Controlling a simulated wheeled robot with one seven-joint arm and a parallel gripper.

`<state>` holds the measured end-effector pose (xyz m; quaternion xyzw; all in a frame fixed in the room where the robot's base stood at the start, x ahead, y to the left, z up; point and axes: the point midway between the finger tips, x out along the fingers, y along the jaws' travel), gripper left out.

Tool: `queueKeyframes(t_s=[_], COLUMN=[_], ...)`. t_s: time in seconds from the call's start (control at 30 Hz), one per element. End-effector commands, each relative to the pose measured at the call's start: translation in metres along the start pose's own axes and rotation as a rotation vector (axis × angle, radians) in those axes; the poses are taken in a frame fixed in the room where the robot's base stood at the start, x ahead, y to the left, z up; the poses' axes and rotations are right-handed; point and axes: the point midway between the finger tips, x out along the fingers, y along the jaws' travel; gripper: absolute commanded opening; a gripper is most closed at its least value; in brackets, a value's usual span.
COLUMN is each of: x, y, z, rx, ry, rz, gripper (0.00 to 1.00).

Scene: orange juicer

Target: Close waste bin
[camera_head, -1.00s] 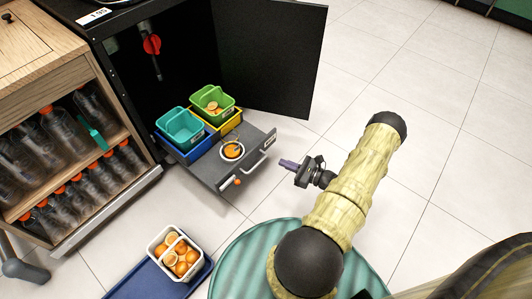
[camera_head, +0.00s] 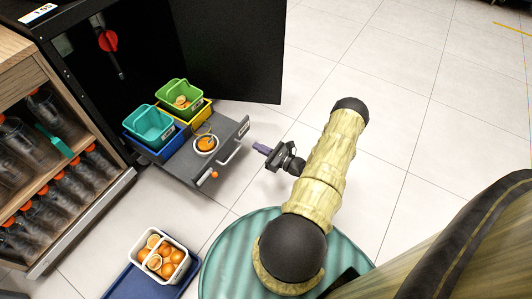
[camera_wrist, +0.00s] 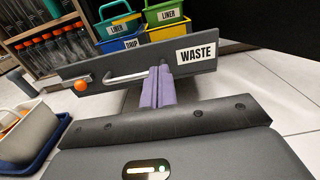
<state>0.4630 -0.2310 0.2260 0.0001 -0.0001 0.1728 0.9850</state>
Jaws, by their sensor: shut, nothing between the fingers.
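The waste bin is a grey drawer (camera_head: 180,178) pulled out of the black cabinet in the head view. In the wrist view its front panel (camera_wrist: 235,55) bears a "WASTE" label and a silver bar handle (camera_wrist: 125,77). My gripper (camera_head: 262,149) is shut and empty, just to the right of the drawer front in the head view. In the wrist view its purple fingers (camera_wrist: 158,88) point at the panel between the handle and the label. Whether the fingertips touch the panel I cannot tell.
Teal (camera_head: 149,125) and green (camera_head: 178,96) baskets stand in the drawer's rear. A round opening with orange pieces (camera_head: 205,144) is near its front. The black cabinet door (camera_head: 235,50) hangs open behind. A white basket of oranges (camera_head: 158,258) sits on a blue tray. Floor at right is clear.

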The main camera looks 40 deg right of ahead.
Motion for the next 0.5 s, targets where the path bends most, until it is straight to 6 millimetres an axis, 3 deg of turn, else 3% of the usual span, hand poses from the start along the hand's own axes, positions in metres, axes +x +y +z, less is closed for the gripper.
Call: queueKeyframes(t_s=[0.3,0.5], x=[0.058,0.082], y=[0.001,0.001], z=[-0.004,-0.003], rx=[-0.002,-0.003], ry=[-0.001,0.0], rz=[0.005,0.004], gripper=[0.0,0.0])
